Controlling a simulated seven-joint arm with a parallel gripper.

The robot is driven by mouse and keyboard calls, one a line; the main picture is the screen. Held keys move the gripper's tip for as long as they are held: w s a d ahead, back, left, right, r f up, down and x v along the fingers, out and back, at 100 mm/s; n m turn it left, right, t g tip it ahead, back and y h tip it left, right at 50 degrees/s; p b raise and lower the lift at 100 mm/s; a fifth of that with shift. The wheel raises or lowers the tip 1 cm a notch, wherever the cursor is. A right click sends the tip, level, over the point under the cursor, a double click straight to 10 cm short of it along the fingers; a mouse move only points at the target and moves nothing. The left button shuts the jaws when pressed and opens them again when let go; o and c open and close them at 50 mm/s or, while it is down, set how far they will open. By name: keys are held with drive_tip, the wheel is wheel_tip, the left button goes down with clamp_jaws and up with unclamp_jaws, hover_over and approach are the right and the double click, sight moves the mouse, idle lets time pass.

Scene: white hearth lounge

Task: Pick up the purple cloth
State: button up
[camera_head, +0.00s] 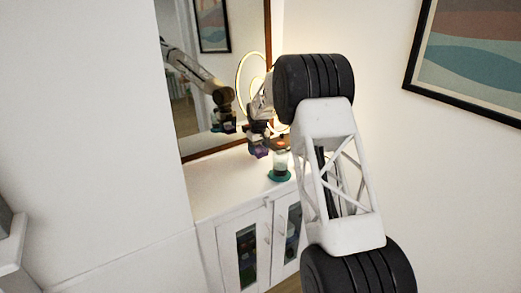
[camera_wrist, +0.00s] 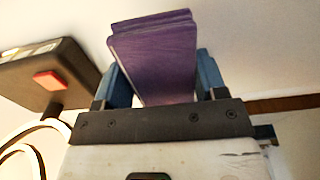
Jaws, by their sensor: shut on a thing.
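The purple cloth (camera_wrist: 155,62) looks like a flat, folded block in the wrist view. It stands between the two blue fingers of my gripper (camera_wrist: 163,82), which is shut on it. In the head view the purple cloth (camera_head: 260,153) shows small below my gripper (camera_head: 258,146). It appears held above the white cabinet top (camera_head: 222,190). My arm covers part of the view to the right.
A jar-like object (camera_head: 280,163) on a teal base stands close to the right of my gripper. A lit ring lamp (camera_head: 238,78) and a mirror (camera_head: 185,105) are behind. The cabinet's front left top is clear. A dark box with a red button (camera_wrist: 48,80) shows in the wrist view.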

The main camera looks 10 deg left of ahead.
drive_tip(key=s+a, duration=0.2)
drive_tip(key=s, duration=0.3)
drive_tip(key=s+a, duration=0.2)
drive_tip(key=s, duration=0.3)
drive_tip(key=s+a, duration=0.2)
drive_tip(key=s, duration=0.3)
drive_tip(key=shift+r, duration=0.2)
idle(0.4)
drive_tip(key=shift+s+d+r+m, duration=0.2)
drive_tip(key=shift+r+m, duration=0.1)
drive_tip(key=shift+r, duration=0.45)
drive_tip(key=s+d+r+m, duration=0.4)
drive_tip(key=d+r+m, duration=0.1)
drive_tip(key=r, duration=0.4)
drive_tip(key=w+d+m, duration=0.2)
drive_tip(key=d+m, duration=0.3)
drive_tip(key=d, duration=1.2)
drive_tip(key=s+d+f, duration=0.1)
drive_tip(key=d+f, duration=0.7)
drive_tip(key=f, duration=0.6)
drive_tip(key=s+d+f+n, duration=0.1)
drive_tip(key=s+d+f, duration=0.1)
drive_tip(key=d+f, duration=0.6)
drive_tip(key=s+d+f, duration=0.2)
drive_tip(key=d+f, duration=0.7)
drive_tip(key=f, duration=1)
drive_tip(key=shift+f+n, duration=0.3)
